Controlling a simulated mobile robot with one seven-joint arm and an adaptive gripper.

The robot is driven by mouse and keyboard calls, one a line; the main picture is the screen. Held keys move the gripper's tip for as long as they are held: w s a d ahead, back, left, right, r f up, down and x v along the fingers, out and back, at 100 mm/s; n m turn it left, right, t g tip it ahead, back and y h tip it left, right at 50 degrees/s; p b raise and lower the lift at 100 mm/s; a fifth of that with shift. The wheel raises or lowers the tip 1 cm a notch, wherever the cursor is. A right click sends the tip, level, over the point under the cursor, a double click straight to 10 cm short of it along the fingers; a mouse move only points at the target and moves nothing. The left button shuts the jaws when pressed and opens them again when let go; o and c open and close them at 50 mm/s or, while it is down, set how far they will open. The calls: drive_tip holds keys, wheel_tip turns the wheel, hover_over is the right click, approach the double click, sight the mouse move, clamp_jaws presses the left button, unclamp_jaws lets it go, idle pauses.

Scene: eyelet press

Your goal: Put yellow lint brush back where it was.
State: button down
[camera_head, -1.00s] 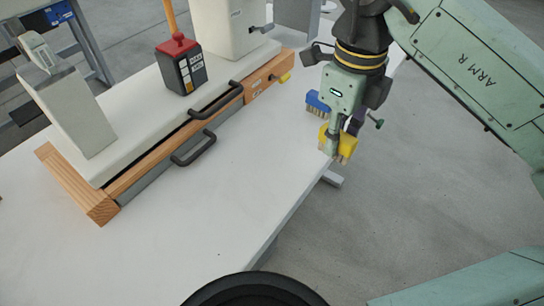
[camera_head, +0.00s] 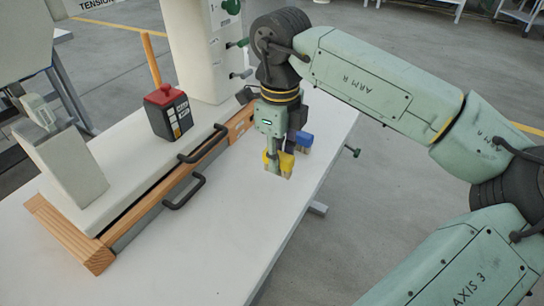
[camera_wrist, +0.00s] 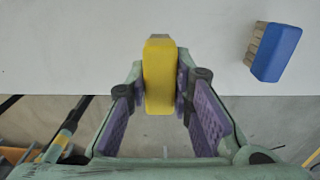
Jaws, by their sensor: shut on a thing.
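The yellow lint brush (camera_head: 285,163) is held in my gripper (camera_head: 277,156) over the white table, near its right side. In the wrist view the yellow brush (camera_wrist: 160,80) stands between the two purple-padded fingers of my gripper (camera_wrist: 160,90), which are shut on it. A blue brush (camera_head: 303,142) lies on the table just behind and to the right of my gripper. It also shows in the wrist view (camera_wrist: 275,52) at the upper right, apart from the yellow one. I cannot tell whether the yellow brush touches the table.
The white table (camera_head: 230,220) is clear in front of my gripper. To the left stands the press base with a wooden rail (camera_head: 75,240) and black handles (camera_head: 185,192). A black and red box (camera_head: 168,112) sits on the base. The table's right edge is close.

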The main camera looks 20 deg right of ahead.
drive_tip(key=shift+w+a, duration=0.15)
drive_tip(key=shift+w, duration=0.4)
drive_tip(key=shift+w+a, duration=0.15)
drive_tip(key=shift+w, duration=0.35)
wheel_tip(320, 180, down, 3)
drive_tip(key=shift+w+f+p, duration=0.1)
drive_tip(key=shift+f+p, duration=0.1)
drive_tip(key=shift+p, duration=0.5)
drive_tip(key=shift+f+b, duration=0.4)
drive_tip(key=shift+f, duration=0.05)
drive_tip(key=c, duration=1.4)
unclamp_jaws()
drive_tip(key=shift+r, duration=0.15)
wheel_tip(320, 180, up, 12)
drive_tip(key=shift+r, duration=0.15)
